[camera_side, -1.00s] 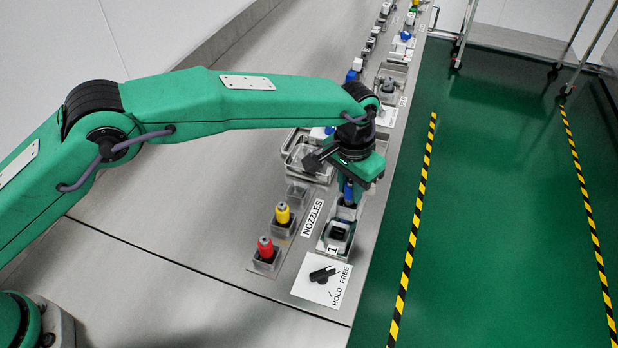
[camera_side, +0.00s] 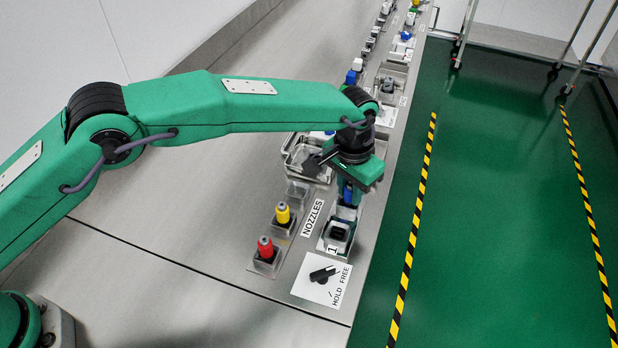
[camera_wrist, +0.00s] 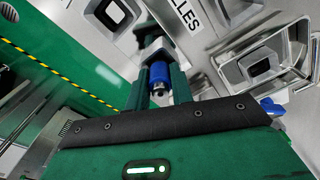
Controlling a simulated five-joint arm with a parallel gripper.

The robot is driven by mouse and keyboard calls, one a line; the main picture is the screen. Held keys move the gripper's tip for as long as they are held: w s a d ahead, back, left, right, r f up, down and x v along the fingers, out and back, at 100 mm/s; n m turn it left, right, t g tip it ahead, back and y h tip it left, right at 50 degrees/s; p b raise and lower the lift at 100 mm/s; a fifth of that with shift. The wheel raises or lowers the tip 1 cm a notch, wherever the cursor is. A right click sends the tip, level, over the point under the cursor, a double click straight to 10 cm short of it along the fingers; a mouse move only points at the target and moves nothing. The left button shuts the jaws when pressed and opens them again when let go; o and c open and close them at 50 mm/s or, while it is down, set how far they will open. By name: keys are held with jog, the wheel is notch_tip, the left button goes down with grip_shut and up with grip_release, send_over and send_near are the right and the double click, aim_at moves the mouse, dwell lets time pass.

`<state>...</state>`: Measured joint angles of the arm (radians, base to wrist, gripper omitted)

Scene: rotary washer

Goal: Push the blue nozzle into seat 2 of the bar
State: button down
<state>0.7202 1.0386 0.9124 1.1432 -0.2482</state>
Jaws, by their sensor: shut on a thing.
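The blue nozzle (camera_side: 348,196) is held in my gripper (camera_side: 348,192), just above the bar (camera_side: 346,217) beside the plate marked NOZZLES. In the wrist view the blue nozzle (camera_wrist: 160,72) sits between the two green fingers of my gripper (camera_wrist: 161,76), which are shut on it. Its far end points at the grey block of the bar. The fingers and arm hide how deep the nozzle is in a seat, if at all. Another seat with a dark opening (camera_side: 338,233) lies nearer the side camera, by the label 1.
A red nozzle (camera_side: 265,247) and a yellow nozzle (camera_side: 282,214) stand in the rack, with an empty holder (camera_side: 297,192) behind. A black HOLD/FREE knob (camera_side: 322,274) is in front. A metal tray (camera_side: 296,152) stands close left of my gripper.

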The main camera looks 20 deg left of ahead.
jog(key=c, duration=1.1)
grip_release()
jog(key=shift+c, duration=0.2)
jog(key=shift+s+a+r, duration=0.1)
jog(key=shift+r, duration=1.9)
jog(key=shift+s+a+r, duration=0.1)
jog(key=shift+r, duration=1.85)
jog(key=shift+w+r, duration=0.1)
